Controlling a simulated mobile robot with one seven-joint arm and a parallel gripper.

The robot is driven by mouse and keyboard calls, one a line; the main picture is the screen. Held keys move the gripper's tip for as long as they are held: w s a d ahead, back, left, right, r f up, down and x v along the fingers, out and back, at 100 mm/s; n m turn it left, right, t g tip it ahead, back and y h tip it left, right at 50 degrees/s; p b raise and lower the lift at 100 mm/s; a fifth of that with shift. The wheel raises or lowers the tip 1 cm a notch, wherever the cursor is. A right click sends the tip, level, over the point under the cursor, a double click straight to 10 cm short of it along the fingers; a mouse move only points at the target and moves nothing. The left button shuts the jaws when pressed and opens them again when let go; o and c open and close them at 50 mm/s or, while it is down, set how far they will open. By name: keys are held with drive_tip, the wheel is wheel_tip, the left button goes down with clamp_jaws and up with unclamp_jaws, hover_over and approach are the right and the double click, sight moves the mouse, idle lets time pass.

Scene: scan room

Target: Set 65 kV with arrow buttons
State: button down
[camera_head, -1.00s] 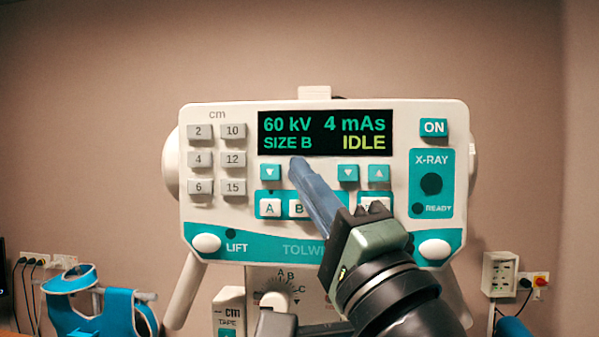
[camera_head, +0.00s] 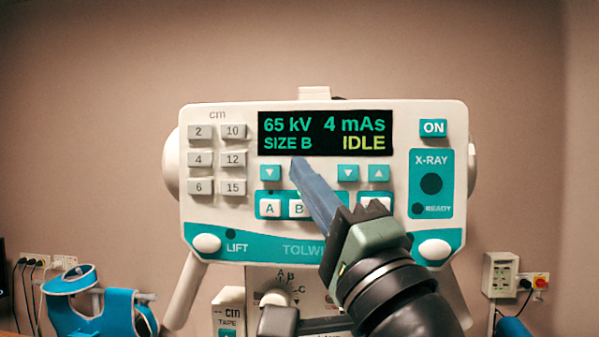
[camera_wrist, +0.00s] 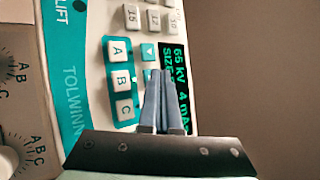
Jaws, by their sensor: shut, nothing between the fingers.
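The control panel's display (camera_head: 325,133) reads "65 kV", "4 mAs", "SIZE B" and "IDLE". Under its left part is a teal down-arrow button (camera_head: 270,173). My gripper (camera_head: 298,164) is shut and empty, its blue-grey fingertips just below the "SIZE B" text, over the spot right of that button. The key there is hidden behind the fingers. Another down arrow (camera_head: 347,173) and an up arrow (camera_head: 379,173) sit under the mAs reading. In the wrist view my gripper (camera_wrist: 162,75) points at the panel beside the display (camera_wrist: 177,85); contact cannot be told.
Grey cm buttons (camera_head: 232,160) are left of the display. The ON button (camera_head: 433,128) and X-RAY button (camera_head: 431,184) are at the right. White knobs (camera_head: 206,243) flank the panel's lower edge.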

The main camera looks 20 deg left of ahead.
drive_tip(key=shift+s, duration=0.15)
drive_tip(key=shift+s+d, duration=0.2)
drive_tip(key=shift+s, duration=0.45)
drive_tip(key=shift+s+d+p, duration=0.2)
drive_tip(key=shift+s+d, duration=0.05)
drive_tip(key=shift+s, duration=0.55)
drive_tip(key=shift+s+d+p, duration=0.15)
drive_tip(key=shift+s+d, duration=0.05)
drive_tip(key=shift+s, duration=0.6)
drive_tip(key=shift+s+d+p, duration=0.2)
drive_tip(key=shift+s+d, duration=0.05)
drive_tip(key=shift+s, duration=0.55)
drive_tip(key=s+d+n+t+h+b, duration=0.3)
drive_tip(key=d+n+t+h, duration=0.3)
drive_tip(key=d+t+h, duration=0.5)
drive_tip(key=d+h+b, duration=0.1)
drive_tip(key=h, duration=0.6)
drive_tip(key=shift+s+d+f+n+t+h, duration=0.3)
drive_tip(key=shift+d+f+t, duration=0.05)
drive_tip(key=shift+t, duration=0.05)
